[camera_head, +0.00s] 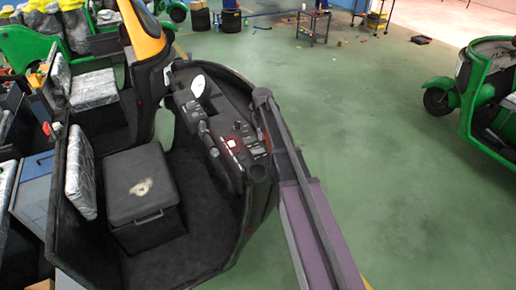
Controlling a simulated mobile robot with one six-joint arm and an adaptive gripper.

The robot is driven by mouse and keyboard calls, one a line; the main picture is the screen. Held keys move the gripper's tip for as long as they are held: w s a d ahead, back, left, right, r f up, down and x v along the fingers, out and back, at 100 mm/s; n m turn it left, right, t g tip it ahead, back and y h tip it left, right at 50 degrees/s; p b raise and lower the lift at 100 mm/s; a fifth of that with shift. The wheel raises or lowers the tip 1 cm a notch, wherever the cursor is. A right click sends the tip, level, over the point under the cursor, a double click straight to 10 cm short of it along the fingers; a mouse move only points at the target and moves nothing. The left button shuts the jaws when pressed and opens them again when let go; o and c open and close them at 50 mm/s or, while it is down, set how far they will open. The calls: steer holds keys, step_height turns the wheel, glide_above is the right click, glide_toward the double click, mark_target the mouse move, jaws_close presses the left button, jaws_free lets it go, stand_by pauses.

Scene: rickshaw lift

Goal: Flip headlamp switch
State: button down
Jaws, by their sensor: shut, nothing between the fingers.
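The dark dashboard panel (225,140) of an open-sided rickshaw sits left of the middle. It carries small light-coloured controls and labels, with a red glow around a pale switch (231,143). Which control is the headlamp switch, and its position, are too small to tell. I cannot make out my gripper or any fingertips in this view.
A long dark and purple beam (306,215) runs from beside the panel to the bottom edge. A black box seat (141,190) stands in the cab. Another green rickshaw (480,90) is at the right. The green floor (380,150) between is mostly clear.

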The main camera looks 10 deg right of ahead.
steer(key=shift+r+p, duration=0.45)
steer(key=shift+r, duration=0.2)
